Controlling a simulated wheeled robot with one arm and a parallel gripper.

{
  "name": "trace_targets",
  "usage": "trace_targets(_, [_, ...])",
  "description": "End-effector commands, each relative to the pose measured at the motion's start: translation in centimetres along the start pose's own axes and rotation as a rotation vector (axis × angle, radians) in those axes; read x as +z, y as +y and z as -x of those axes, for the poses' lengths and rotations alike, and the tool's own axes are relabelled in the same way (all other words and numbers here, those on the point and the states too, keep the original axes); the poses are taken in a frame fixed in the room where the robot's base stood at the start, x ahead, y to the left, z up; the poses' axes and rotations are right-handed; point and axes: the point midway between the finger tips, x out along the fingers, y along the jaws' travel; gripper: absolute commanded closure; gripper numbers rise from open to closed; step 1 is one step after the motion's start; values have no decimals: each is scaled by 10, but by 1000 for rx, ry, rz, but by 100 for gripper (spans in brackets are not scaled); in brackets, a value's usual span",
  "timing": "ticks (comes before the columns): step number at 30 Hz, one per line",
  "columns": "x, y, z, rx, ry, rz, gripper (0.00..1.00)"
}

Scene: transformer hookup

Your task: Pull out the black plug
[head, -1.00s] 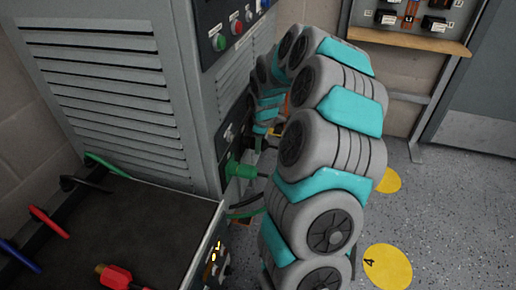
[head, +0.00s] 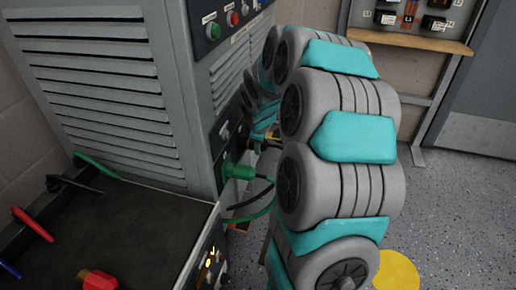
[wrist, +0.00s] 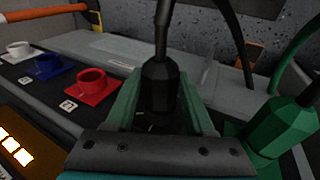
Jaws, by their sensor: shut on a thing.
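The black plug (wrist: 160,85) stands between the two green fingers of my gripper (wrist: 160,106) in the wrist view, with its black cable rising from its top. My gripper is shut on it. The plug's lower end is hidden by the gripper, so I cannot tell whether it is still in a socket.
A green plug (wrist: 280,125) is close on the right in the wrist view; it sits in the cabinet panel (head: 237,170) in the head view. Red (wrist: 92,88), blue (wrist: 52,64) and white (wrist: 20,50) sockets lie left. A dark-topped cart (head: 120,235) stands near the cabinet.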

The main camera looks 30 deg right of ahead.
Motion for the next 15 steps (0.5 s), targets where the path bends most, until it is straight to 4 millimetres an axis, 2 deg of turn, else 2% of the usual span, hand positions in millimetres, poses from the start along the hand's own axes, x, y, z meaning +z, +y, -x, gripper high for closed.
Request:
trace_targets(1, [3, 0, -7, 18, -2, 1, 100])
trace_targets(15, [3, 0, -7, 115, -1, 11, 100])
